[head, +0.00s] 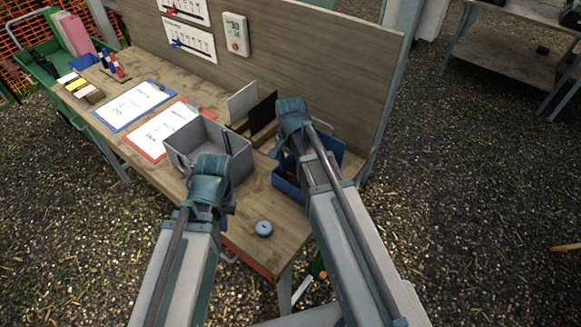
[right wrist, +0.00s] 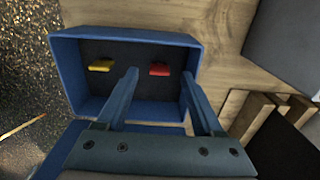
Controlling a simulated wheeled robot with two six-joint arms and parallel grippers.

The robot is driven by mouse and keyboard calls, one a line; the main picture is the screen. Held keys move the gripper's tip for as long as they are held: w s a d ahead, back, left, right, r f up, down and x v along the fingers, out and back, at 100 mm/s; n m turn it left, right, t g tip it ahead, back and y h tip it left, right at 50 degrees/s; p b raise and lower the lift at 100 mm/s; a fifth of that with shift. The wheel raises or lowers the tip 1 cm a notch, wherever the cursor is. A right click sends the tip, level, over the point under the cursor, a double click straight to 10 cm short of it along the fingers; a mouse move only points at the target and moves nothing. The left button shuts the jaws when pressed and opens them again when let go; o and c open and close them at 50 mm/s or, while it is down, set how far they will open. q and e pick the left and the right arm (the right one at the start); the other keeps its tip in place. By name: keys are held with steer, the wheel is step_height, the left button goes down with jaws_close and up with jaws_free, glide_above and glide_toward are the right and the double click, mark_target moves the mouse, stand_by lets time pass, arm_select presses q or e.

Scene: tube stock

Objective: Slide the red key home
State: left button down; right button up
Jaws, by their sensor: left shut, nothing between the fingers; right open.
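A red key (right wrist: 160,69) lies in the blue box (right wrist: 125,36), in the right part of its dark floor in the right wrist view. My right gripper (right wrist: 159,74) is open above the box, its fingertips appearing either side of the red key without holding it. In the head view the blue box (head: 290,187) is partly covered by my right arm, and a small red patch shows inside. My left gripper (head: 212,166) is at the grey bin (head: 240,165), shut and empty; its fingers are mostly hidden by my wrist. I cannot make out a slot for the key.
A yellow key (right wrist: 102,66) lies left of the red one. A grey round disc (head: 264,228) is near the table's front edge. Clipboards (head: 134,104) lie farther left. Upright panels (head: 263,115) stand behind my right wrist. A wooden board (head: 300,60) closes the back.

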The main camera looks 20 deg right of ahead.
step_height(320, 180, up, 11)
steer(key=p, duration=0.9)
steer(key=shift+p, duration=0.35)
steer(key=shift+f, duration=0.15)
steer(key=s+a+f+n+b, duration=0.2)
steer(key=s+a+n, duration=0.3)
steer(key=s+n, duration=0.2)
steer(key=s+a+f+n+h+b, duration=0.1)
steer(key=s+a+f+n+b, duration=0.2)
steer(key=s+a+n, duration=0.2)
steer(key=shift+s+a+f+n+b, duration=0.2)
steer(key=shift+s+a+n+b, duration=0.1)
steer(key=shift+s+n, duration=0.85)
